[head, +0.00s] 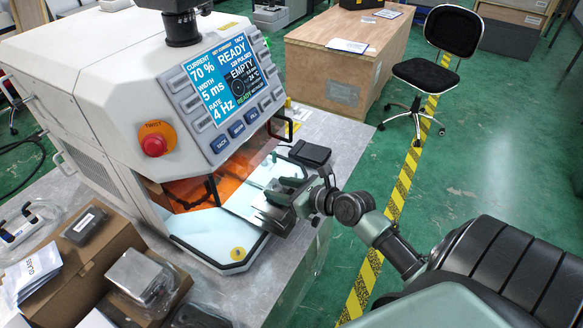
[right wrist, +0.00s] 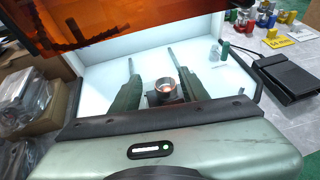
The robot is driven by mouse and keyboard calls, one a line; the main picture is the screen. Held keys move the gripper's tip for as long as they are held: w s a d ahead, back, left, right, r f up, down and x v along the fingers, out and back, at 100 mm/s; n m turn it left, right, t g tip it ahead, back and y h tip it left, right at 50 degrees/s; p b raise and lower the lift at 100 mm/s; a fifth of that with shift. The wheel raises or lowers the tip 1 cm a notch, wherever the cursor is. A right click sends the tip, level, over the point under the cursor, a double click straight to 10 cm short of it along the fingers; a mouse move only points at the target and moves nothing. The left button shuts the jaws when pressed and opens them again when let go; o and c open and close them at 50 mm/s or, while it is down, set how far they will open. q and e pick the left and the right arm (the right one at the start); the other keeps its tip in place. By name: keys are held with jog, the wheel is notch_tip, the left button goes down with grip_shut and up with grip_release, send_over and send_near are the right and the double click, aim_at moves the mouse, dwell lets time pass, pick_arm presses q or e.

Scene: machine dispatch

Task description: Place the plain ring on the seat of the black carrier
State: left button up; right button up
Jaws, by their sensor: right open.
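A metallic ring (right wrist: 163,85) with a coppery inside sits on a small dark block that looks like the black carrier (right wrist: 160,99), on the white chamber floor in the right wrist view. I cannot tell whether the ring is the plain one or exactly how it rests. My right gripper (right wrist: 150,60) is open, with one long finger on each side of the ring and no visible contact. In the head view the right gripper (head: 268,205) reaches into the machine's front opening. The ring and carrier cannot be made out there. My left gripper is not in view.
The machine (head: 120,75) has an orange shield (right wrist: 75,25) over its opening; its screen (head: 225,78) reads READY and EMPTY. A black pedal (right wrist: 280,75) lies to the right. Small cylinders (right wrist: 224,50) stand at the chamber's right side. Cardboard boxes (head: 75,275) crowd the left.

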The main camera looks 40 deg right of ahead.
jog(key=shift+s+d+r, duration=0.2)
jog(key=shift+s+r, duration=0.05)
jog(key=shift+r, duration=0.05)
jog(key=b+v, duration=0.1)
jog(key=v, duration=1)
jog(key=shift+r, duration=0.3)
jog(key=shift+s, duration=0.1)
